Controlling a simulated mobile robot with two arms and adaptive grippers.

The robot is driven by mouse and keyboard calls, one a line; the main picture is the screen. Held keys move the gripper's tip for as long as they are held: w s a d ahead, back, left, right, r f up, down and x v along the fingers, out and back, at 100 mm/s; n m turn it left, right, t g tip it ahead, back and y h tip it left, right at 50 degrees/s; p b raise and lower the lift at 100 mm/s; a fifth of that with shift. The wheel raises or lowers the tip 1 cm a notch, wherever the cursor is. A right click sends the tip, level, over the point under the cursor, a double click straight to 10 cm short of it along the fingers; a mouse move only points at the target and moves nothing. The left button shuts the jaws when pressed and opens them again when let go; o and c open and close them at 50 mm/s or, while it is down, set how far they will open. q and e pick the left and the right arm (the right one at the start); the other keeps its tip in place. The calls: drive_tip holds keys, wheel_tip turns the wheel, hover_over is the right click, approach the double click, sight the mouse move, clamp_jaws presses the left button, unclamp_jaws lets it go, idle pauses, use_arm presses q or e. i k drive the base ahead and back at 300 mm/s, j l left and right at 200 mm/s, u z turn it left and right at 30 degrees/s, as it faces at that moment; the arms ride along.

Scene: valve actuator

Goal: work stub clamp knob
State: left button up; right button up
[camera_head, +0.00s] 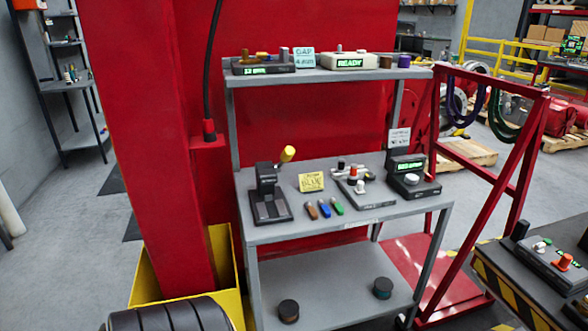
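No part is clearly readable as the stub clamp knob. Neither of my grippers is in view.
A black press with a yellow handle (287,154), a yellow note (311,182) and a display unit (407,176) stand on the bench. An upper shelf (330,75) holds more devices. A red frame (478,168) stands right of the bench; a red column (137,150) stands left.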

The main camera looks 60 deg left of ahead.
sight(369, 176)
drive_tip(key=u, duration=1.55)
